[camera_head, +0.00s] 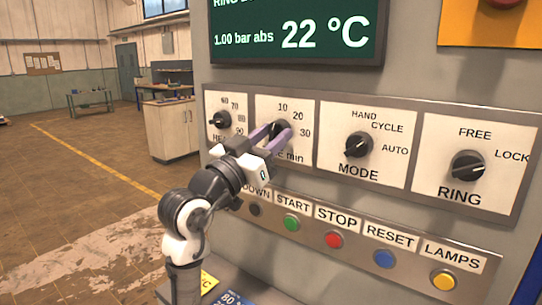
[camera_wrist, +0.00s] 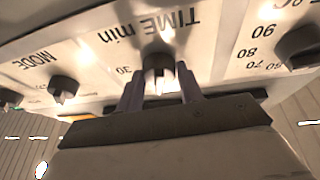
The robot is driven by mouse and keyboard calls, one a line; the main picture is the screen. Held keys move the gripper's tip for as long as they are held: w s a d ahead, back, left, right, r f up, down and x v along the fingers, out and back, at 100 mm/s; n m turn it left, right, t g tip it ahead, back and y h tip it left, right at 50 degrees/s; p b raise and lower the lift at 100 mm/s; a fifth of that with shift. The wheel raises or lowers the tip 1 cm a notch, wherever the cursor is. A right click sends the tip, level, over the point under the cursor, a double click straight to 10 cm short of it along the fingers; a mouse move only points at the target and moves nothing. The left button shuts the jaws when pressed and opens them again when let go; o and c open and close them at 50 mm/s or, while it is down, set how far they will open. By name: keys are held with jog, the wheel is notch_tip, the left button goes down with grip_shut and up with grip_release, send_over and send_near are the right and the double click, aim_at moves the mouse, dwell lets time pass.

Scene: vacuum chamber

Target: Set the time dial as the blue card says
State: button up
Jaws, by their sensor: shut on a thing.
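The time dial (camera_head: 281,126) is a dark knob on a white plate marked 10, 20, 30 and "min". It also shows upside down in the wrist view (camera_wrist: 158,55) under "TIME min". My gripper (camera_head: 270,138) is shut on the time dial, with one purple finger on each side of it. In the wrist view my gripper (camera_wrist: 160,85) points at the panel with the knob between its fingers. The fingers cover much of the knob, so its exact setting cannot be read. The blue card (camera_head: 233,298) is at the bottom edge, with only "80" readable; the rest is cut off.
The heat dial (camera_head: 220,119) is left of the time dial. The mode dial (camera_head: 358,145) and ring dial (camera_head: 467,167) are to the right. Several push buttons, including the green start button (camera_head: 291,222), run below. A display (camera_head: 297,35) reads 22 °C. A yellow card (camera_head: 208,282) lies beside the blue card.

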jog(key=m+b, duration=0.1)
jog(key=m, duration=0.1)
jog(key=m+g+h+b, duration=0.1)
jog(key=b, duration=0.1)
jog(key=shift+a+f+m+g, duration=0.1)
jog(key=shift+f+m+g, duration=0.1)
jog(key=shift+m+g, duration=0.15)
jog(key=shift+w+r+m+g+h+b, duration=0.15)
jog(key=shift+m+g+b, duration=0.4)
jog(key=shift+m, duration=0.55)
jog(key=shift+s+r+m+g+h+b, duration=0.1)
jog(key=shift+m+g+h+b, duration=0.2)
jog(key=shift+m+b, duration=0.55)
jog(key=shift+m, duration=0.4)
jog(key=o, duration=1)
jog(key=shift+a, duration=0.1)
jog(key=shift+b+v, duration=1.95)
jog(key=shift+v, duration=4.85)
jog(key=shift+a+r, duration=0.1)
jog(key=shift+a, duration=0.05)
